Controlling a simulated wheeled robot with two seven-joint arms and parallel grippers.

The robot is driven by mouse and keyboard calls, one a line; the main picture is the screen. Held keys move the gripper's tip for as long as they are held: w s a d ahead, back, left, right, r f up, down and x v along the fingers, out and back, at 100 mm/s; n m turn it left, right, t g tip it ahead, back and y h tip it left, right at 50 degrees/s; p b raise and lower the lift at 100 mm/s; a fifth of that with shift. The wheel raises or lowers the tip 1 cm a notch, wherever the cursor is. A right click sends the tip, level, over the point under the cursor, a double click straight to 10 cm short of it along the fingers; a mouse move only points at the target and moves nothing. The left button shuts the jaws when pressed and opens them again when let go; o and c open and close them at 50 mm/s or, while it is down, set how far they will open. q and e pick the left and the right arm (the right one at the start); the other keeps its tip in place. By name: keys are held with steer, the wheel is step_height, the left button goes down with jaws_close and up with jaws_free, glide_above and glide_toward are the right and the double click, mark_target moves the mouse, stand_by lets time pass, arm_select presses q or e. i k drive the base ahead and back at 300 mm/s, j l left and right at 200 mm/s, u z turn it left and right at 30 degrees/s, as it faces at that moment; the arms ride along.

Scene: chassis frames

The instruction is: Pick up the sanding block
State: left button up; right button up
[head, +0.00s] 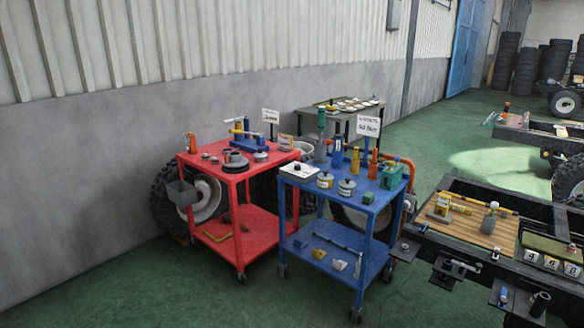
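I cannot single out the sanding block for certain at this distance. A small dark green block (368,197) lies at the front right of the top of the blue cart (345,205), and it may be the sanding block. Behind it on the same top stands a larger green item (391,177). Neither of my grippers shows in the head view.
A red cart (262,170) with tools and tins stands left of the blue cart. A chassis frame (480,245) carrying a wooden board (470,222) is at the right. Wheels stand behind the carts. Green floor (150,285) is open in front.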

mark_target(367, 198)
steer(key=i, duration=1.7)
steer(key=i+j+z, duration=0.1)
steer(key=i, duration=1.6)
steer(key=i+z, duration=0.1)
steer(key=z, duration=0.35)
steer(key=i+z, duration=0.1)
steer(key=z, duration=0.35)
steer(key=j+z, duration=0.15)
steer(key=z, duration=0.35)
steer(key=i+j+z, duration=0.15)
steer(key=z, duration=0.3)
steer(key=j+z, duration=0.15)
steer(key=z, duration=1.65)
